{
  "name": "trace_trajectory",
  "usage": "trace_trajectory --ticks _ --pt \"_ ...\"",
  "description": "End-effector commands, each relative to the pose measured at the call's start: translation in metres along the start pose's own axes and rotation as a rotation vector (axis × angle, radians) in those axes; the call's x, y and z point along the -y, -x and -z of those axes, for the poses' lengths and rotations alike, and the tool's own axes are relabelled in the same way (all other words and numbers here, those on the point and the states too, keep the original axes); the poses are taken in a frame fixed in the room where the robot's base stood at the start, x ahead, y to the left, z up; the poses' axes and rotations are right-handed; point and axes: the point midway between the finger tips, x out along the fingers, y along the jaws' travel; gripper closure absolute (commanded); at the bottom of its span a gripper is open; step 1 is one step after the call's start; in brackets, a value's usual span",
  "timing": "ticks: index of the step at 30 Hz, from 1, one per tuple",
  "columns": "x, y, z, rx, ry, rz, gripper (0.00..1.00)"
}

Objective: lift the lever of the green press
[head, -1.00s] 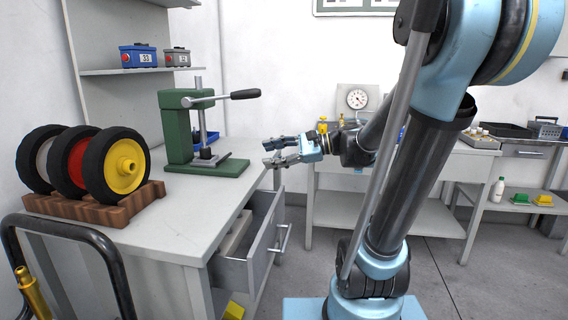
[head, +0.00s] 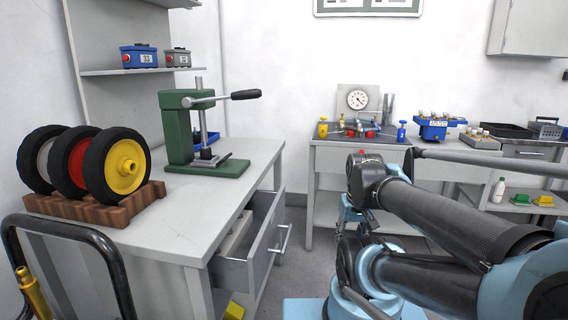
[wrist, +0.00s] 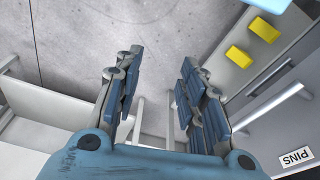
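The green press (head: 178,128) stands on the left workbench in the head view. Its lever (head: 222,97) points to the right, nearly level, and ends in a black handle (head: 246,94). My gripper (wrist: 160,85) shows in the wrist view with its two fingers apart and nothing between them. It points down over the grey floor, beside the drawer front. In the head view my gripper is low, in front of the rear bench and to the right of the press, mostly hidden by my own arm. It is well apart from the lever.
Three wheels (head: 127,168) stand in a wooden rack left of the press. An open drawer (head: 263,240) juts from the left workbench. A rear bench (head: 325,155) holds a gauge and small parts. The space right of the lever is clear.

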Motion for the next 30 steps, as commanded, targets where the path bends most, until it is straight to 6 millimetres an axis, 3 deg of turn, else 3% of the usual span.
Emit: trace_trajectory --ticks 1,3,4,9,15,21,30 --pt "-0.002 0.002 0.004 -0.011 0.006 -0.008 0.82" --pt "-0.002 0.007 0.019 -0.045 0.005 -0.008 0.98" --pt "-0.001 0.011 0.029 -0.067 0.001 -0.004 1.00" --pt "0.014 0.035 0.097 -0.203 -0.069 0.068 1.00" --pt "0.050 0.049 0.156 -0.263 -0.229 0.245 1.00" --pt "0.095 0.053 0.194 -0.218 -0.421 0.465 1.00" --pt "0.166 0.062 0.226 0.002 -0.703 0.827 1.00"
